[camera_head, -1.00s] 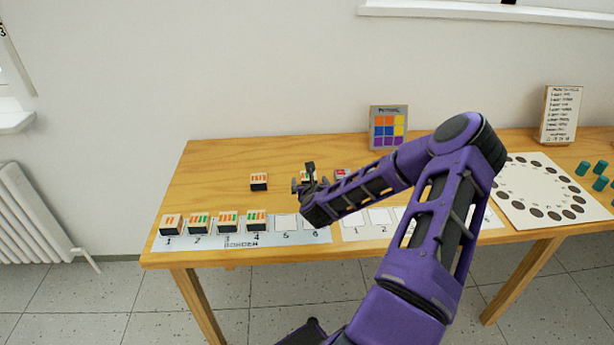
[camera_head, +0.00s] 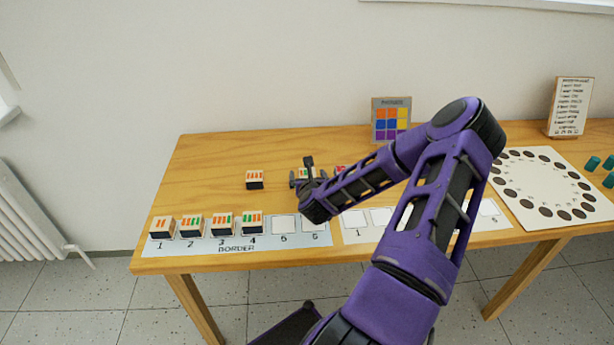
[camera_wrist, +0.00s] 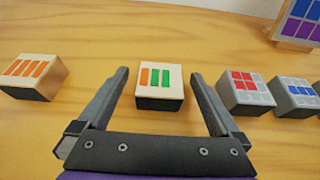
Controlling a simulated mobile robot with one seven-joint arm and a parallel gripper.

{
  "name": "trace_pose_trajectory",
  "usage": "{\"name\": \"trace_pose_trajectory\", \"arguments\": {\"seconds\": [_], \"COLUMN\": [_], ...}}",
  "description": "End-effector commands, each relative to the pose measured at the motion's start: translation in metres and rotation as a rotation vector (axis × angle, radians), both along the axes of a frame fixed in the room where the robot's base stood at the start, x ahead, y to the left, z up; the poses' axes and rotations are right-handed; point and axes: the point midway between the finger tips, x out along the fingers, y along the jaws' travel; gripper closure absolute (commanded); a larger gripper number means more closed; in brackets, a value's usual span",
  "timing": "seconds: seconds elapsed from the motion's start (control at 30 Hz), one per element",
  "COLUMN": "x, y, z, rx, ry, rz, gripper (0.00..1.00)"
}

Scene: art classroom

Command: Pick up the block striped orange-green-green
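The block striped orange-green-green (camera_wrist: 160,82) sits on the table, a pale cube with a dark base, in the middle of the wrist view. My gripper (camera_wrist: 160,76) is open and empty. Its fingers reach to the left and right of the block, with a gap showing on each side; I cannot tell how far down they are beside it. In the head view my gripper (camera_head: 308,182) is at the middle of the table, and it partly hides the block (camera_head: 306,172) there.
An all-orange striped block (camera_wrist: 32,76) lies left. Grey-based blocks with red (camera_wrist: 245,93) and blue (camera_wrist: 293,100) marks stand close on the right. A border strip (camera_head: 290,252) holds several striped blocks in front. A colour-square card (camera_head: 391,120) stands behind.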

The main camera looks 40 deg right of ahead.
Motion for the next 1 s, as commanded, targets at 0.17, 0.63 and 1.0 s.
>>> {"name": "trace_pose_trajectory", "arguments": {"seconds": [0.17,0.63,1.0], "x": [0.000,0.000,0.000], "y": [0.000,0.000,-0.001], "z": [0.000,0.000,0.047], "rx": [0.000,0.000,-0.003], "ry": [0.000,0.000,-0.003], "rz": [0.000,0.000,-0.001], "gripper": [0.32,0.91,0.91]}}
